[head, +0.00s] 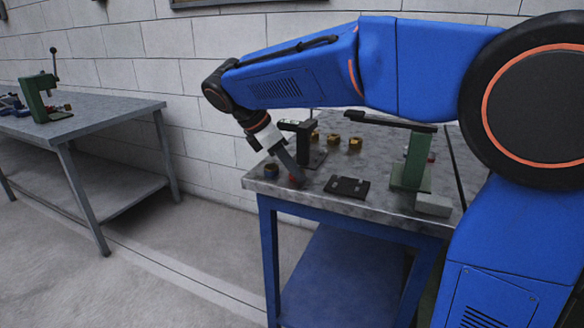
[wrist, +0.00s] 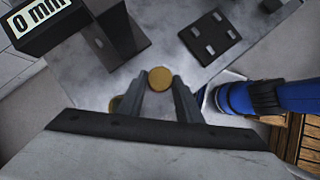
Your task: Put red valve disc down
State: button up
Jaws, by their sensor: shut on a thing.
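My gripper (head: 294,172) points down at the near left part of the grey-topped bench (head: 262,185). The red valve disc (head: 297,180) shows as a small red patch at its fingertips, at or just above the bench top; I cannot tell if it touches. In the wrist view, my gripper (wrist: 160,84) is shut on the disc, whose round brass-coloured face (wrist: 160,77) shows between the fingertips. The fingers hide part of the disc.
A small blue-and-brass piece (head: 271,171) stands just left of the gripper. A dark stand (head: 312,157) rises close behind, and a black plate with holes (head: 347,187) lies to the right. Several brass pieces (head: 355,144) sit farther back. A green press (head: 413,165) stands right.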

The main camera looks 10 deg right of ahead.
jog(key=o, duration=1.2)
jog(key=shift+f, duration=0.1)
jog(key=v, duration=1.2)
